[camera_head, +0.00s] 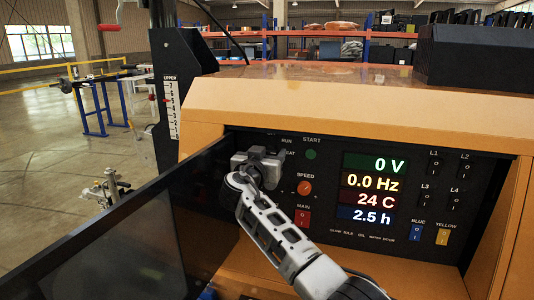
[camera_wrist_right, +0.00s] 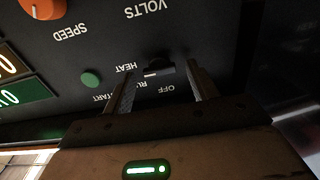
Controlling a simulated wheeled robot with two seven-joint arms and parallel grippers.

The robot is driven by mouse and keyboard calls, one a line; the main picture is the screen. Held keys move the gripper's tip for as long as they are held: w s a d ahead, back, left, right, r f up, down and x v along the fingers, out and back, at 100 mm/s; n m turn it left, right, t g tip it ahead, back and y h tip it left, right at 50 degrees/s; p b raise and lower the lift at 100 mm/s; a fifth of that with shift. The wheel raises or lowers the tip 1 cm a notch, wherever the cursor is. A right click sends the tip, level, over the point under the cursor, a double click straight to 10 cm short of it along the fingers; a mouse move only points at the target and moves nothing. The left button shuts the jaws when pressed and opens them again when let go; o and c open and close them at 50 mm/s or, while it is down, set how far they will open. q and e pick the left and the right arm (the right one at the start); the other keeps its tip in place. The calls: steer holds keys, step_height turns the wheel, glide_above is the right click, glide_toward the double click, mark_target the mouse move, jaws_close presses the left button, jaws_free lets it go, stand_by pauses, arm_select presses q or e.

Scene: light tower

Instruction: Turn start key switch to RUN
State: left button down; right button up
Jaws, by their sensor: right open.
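The start key switch (camera_wrist_right: 160,68) is a small black knob with a pale mark on the dark panel, seen upside down in the right wrist view. The labels OFF, RUN and HEAT surround it; I cannot tell surely which one it points to. My right gripper (camera_wrist_right: 163,84) is open, with one finger on each side of the switch; whether either finger touches it is unclear. In the head view my right gripper (camera_head: 258,163) is at the panel's upper left and hides the switch. My left gripper is not in view.
A green START button (camera_head: 311,154) and an orange SPEED knob (camera_head: 305,187) sit close right of the gripper. A red MAIN switch (camera_head: 302,217) is below. The lit display (camera_head: 375,188) reads 0 V, 0.0 Hz. An open dark door (camera_head: 130,225) stands left.

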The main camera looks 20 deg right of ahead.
steer(key=c, duration=0.9)
steer(key=shift+c, duration=0.5)
